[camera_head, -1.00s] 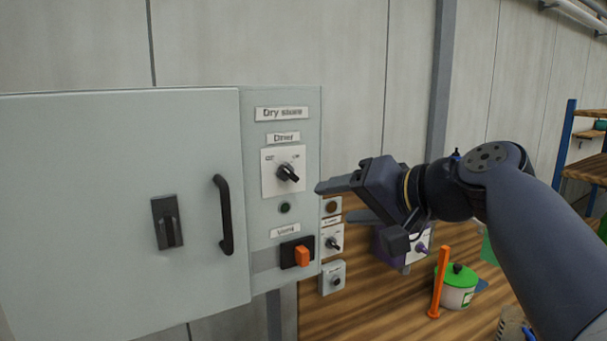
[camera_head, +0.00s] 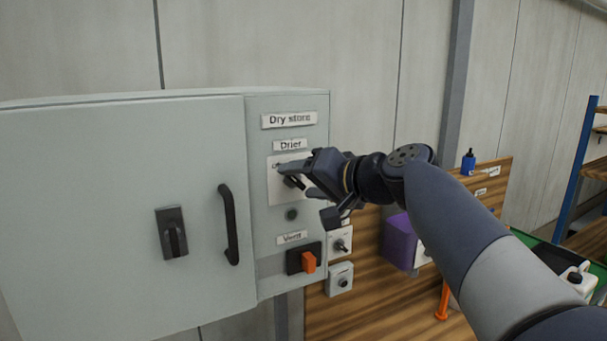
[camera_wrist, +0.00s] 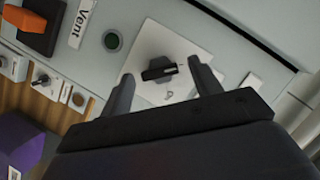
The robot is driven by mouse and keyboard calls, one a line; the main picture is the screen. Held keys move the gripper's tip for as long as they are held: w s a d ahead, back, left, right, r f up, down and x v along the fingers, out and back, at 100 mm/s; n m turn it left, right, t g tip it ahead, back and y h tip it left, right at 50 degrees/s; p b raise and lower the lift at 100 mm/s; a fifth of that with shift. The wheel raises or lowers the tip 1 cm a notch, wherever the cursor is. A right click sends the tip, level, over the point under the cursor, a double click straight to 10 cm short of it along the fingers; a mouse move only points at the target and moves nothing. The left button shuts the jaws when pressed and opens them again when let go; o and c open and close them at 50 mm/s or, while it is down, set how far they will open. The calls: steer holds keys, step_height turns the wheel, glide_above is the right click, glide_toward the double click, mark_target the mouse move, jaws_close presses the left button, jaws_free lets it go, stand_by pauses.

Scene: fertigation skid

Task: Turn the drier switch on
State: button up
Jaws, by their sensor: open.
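The drier switch is a black rotary knob on a white plate (camera_wrist: 186,52) below the "Drier" label (camera_head: 290,145) on the grey "Dry store" cabinet. In the wrist view the knob (camera_wrist: 158,69) shows between and beyond my two fingertips. My gripper (camera_head: 287,174) is open in front of the plate, one finger on each side of the knob. I cannot tell whether the fingers touch it.
Below the drier switch are a dark green round lamp (camera_head: 292,214) and an orange vent switch (camera_head: 308,262). A black door handle (camera_head: 229,224) and a black latch (camera_head: 172,232) are to the left. Small switch boxes (camera_head: 340,279) and a purple box (camera_head: 398,243) are on the wooden board.

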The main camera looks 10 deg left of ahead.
steer(key=shift+w+a+f, duration=0.1)
steer(key=shift+a, duration=0.05)
steer(key=c, duration=1)
